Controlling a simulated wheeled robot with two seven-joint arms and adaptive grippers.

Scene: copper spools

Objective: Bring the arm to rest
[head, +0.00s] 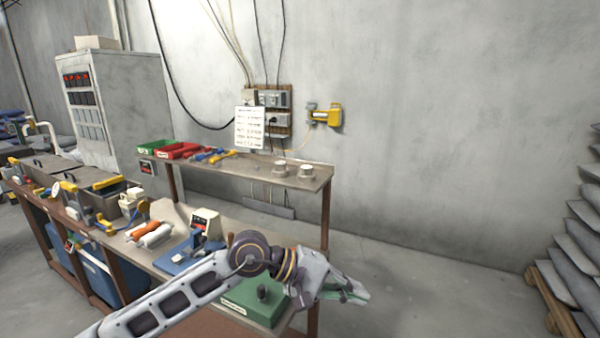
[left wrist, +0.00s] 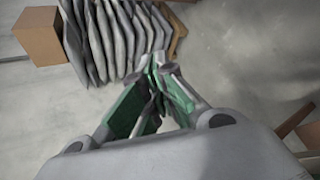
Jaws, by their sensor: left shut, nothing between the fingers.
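My left arm (head: 175,302) reaches in from the lower left in the head view. My left gripper (head: 362,295) is at its end, beyond the right end of the workbench, over open floor. It is shut and empty, with green finger pads. In the left wrist view the left gripper (left wrist: 158,62) shows its fingertips together, with floor and stacked grey slabs far behind it. My right gripper is not in view.
The workbench (head: 140,243) holds a green box (head: 258,300) close to my forearm, and blue and orange tools. A raised shelf (head: 250,170) stands behind it. Grey slabs (head: 585,250) on a wooden pallet (head: 550,295) stand at right. Floor between is clear.

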